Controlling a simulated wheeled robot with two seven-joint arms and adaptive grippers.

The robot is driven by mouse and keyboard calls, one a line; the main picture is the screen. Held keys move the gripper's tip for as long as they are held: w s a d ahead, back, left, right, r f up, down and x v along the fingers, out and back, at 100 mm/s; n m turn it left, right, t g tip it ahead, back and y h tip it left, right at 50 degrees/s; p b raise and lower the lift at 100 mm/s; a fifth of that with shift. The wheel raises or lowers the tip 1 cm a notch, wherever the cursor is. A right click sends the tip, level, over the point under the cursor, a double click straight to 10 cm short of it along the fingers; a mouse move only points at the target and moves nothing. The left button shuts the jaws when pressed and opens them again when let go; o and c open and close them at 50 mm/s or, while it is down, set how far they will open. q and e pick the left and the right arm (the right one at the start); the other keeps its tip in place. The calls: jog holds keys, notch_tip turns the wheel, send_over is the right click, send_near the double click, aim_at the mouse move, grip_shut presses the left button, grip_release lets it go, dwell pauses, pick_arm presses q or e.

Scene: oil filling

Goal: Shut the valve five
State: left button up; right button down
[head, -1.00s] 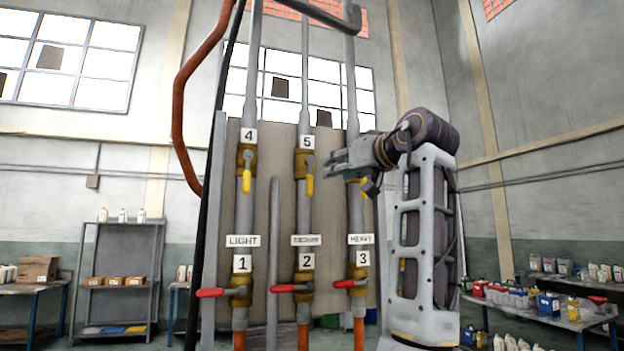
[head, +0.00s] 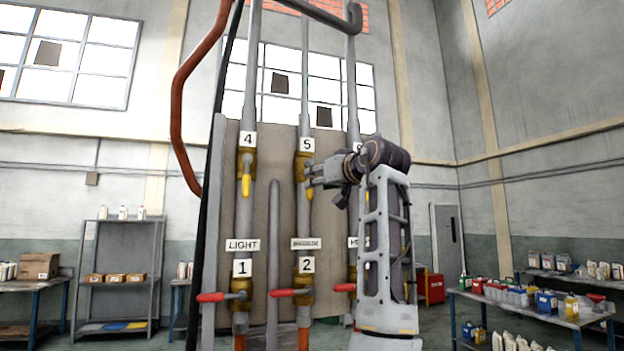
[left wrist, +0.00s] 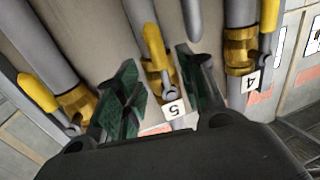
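Valve five is a brass valve (head: 303,162) on the middle pipe, under the label 5 (head: 306,144). Its yellow handle (head: 309,193) hangs down along the pipe. My left gripper (head: 313,174) reaches it from the right in the head view, close to the handle's top. In the left wrist view, which is turned upside down, my left gripper (left wrist: 160,82) is open, with one dark green finger on each side of the yellow handle (left wrist: 155,50). I cannot tell whether a finger touches it. My right gripper is in neither view.
Valve four's yellow handle (head: 246,186) hangs down on the left pipe. The valve on the right pipe is mostly hidden by my arm; its yellow handle (left wrist: 38,93) shows in the left wrist view. Red-handled valves (head: 290,292) sit lower. A vertical grey post (head: 273,250) stands between the pipes.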

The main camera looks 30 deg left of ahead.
pick_arm(q)
jog(key=shift+p+x, duration=0.55)
jog(key=shift+x, duration=1.75)
grip_shut()
